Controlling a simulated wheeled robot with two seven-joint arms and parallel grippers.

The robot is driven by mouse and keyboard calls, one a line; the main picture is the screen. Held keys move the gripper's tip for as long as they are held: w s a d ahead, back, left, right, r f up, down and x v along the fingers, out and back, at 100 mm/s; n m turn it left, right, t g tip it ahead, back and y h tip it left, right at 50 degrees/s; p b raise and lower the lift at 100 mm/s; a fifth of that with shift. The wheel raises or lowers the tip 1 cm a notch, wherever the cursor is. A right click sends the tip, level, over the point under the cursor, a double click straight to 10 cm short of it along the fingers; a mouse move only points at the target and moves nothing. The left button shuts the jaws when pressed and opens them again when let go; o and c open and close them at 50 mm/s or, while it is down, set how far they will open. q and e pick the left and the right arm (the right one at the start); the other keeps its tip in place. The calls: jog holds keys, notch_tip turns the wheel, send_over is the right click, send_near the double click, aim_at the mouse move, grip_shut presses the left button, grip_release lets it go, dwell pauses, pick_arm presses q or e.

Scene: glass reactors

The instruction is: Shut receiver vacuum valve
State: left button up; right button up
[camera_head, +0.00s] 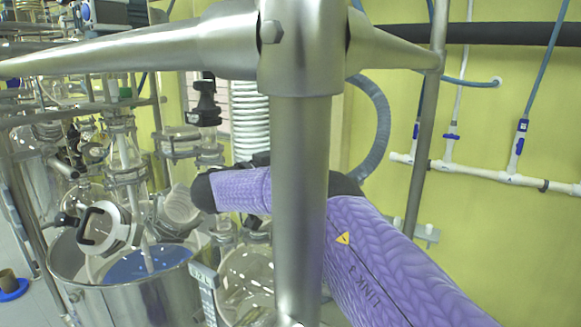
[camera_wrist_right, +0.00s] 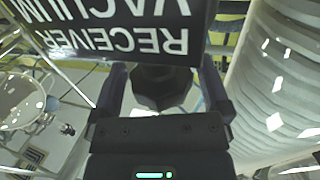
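A black sign (camera_wrist_right: 125,22) with white upside-down letters reading "RECEIVER" and "VACUUM" fills the top of the right wrist view. Below it is a dark faceted knob (camera_wrist_right: 161,86), seemingly the valve's handle. My right gripper (camera_wrist_right: 163,92) has its fingers spread on either side of the knob, with pale gaps showing low beside it. Whether a finger touches the knob's upper part is unclear. In the head view, my purple right arm passes behind a metal post, and its gripper cannot be made out. My left gripper is not in view.
The thick metal frame post (camera_head: 301,180) and its crossbar stand close in front. Glassware and a steel vessel (camera_head: 150,300) fill the left. A ribbed white hose (camera_wrist_right: 275,90) runs close at right in the wrist view. Pipes with blue valves (camera_head: 517,150) hang on the yellow wall.

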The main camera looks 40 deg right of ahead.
jog(key=n+t+p, duration=0.1)
jog(key=t+p, duration=0.1)
jog(key=n+t+p, duration=0.1)
jog(key=t+p, duration=0.1)
jog(key=r+n+t+y+p, duration=0.1)
jog(key=p, duration=0.1)
jog(key=shift+s+d+n+t, duration=0.1)
jog(key=shift+n+t, duration=0.3)
jog(key=n+t, duration=0.1)
jog(key=t+y+p, duration=0.1)
jog(key=shift+f+n+t, duration=0.25)
jog(key=shift+n+t, duration=0.05)
jog(key=shift+n, duration=0.1)
jog(key=shift+f+n+t+y+b, duration=0.35)
jog(key=shift+n+t+y+b, duration=0.4)
jog(key=shift+t, duration=0.45)
jog(key=b, duration=0.3)
jog(key=n+t+y+b, duration=0.1)
jog(key=b, duration=0.3)
jog(key=shift+w+f, duration=0.2)
jog(key=shift+f, duration=0.05)
jog(key=shift+s+r+b, duration=0.1)
jog(key=shift+r+b, duration=0.05)
jog(key=shift+b, duration=0.35)
jog(key=shift+r, duration=0.15)
jog(key=shift+r+n, duration=0.1)
jog(key=shift+n, duration=0.15)
